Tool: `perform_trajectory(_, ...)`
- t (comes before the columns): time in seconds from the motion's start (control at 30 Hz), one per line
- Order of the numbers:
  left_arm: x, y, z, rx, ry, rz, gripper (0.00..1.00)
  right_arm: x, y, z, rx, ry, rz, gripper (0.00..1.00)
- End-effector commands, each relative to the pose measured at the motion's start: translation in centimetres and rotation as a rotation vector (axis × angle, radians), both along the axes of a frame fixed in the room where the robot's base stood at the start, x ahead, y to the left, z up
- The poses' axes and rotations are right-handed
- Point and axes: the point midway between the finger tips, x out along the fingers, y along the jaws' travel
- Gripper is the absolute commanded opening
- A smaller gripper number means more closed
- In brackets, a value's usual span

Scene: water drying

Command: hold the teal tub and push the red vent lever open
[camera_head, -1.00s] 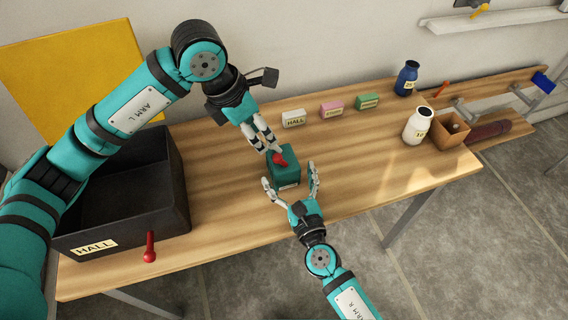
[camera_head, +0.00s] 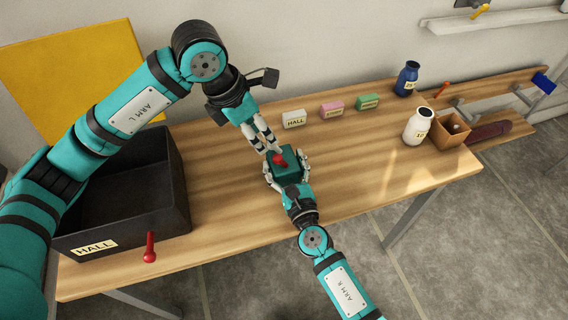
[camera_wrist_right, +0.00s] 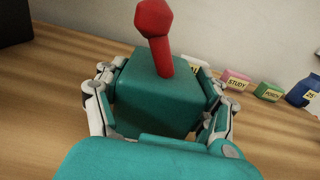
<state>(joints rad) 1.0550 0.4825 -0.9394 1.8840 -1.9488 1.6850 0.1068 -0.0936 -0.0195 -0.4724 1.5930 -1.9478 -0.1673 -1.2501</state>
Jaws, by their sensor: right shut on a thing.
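The teal tub (camera_head: 290,172) stands on the wooden table, a box with a red vent lever (camera_head: 279,160) on its top. My right gripper (camera_head: 287,178) is shut on the tub, one finger on each side. In the right wrist view the tub (camera_wrist_right: 158,95) sits between the fingers (camera_wrist_right: 160,108), and the lever (camera_wrist_right: 155,38) rises from its top, leaning left. My left gripper (camera_head: 270,148) points down just behind the lever, its fingertips close to it. Whether they touch the lever is unclear, and so is how far its fingers are apart.
White (camera_head: 293,119), pink (camera_head: 332,110) and green (camera_head: 368,102) labelled blocks stand behind. A white bottle (camera_head: 417,127), blue bottle (camera_head: 406,79) and wooden box (camera_head: 435,134) are at right.

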Motion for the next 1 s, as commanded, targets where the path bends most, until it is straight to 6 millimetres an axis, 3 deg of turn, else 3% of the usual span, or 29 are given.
perform_trajectory(0.03,0.0,0.0,0.0,0.000,0.000,0.000,0.38,0.0,0.0,0.0,0.000,0.001,0.001,0.44)
perform_trajectory(0.13,0.0,0.0,0.0,0.000,0.000,0.000,0.38,0.0,0.0,0.0,0.000,0.001,0.001,0.31)
perform_trajectory(0.23,0.0,0.0,0.0,0.000,0.000,0.000,0.38,0.0,0.0,0.0,0.000,0.001,0.000,0.30)
perform_trajectory(0.47,-0.3,1.1,-1.5,-0.065,0.042,-0.067,0.08,0.0,0.0,0.0,0.000,0.001,0.000,0.29)
perform_trajectory(0.53,-0.5,2.1,-2.6,-0.132,0.063,-0.127,0.00,0.0,0.0,0.0,0.000,0.001,0.000,0.29)
perform_trajectory(0.73,-0.8,6.5,-5.2,-0.387,0.020,-0.290,0.00,0.0,0.0,-0.1,0.000,0.001,0.001,0.29)
perform_trajectory(1.0,-0.2,12.2,-6.3,-0.566,-0.188,-0.369,0.00,0.0,0.0,-0.1,0.000,0.001,0.001,0.29)
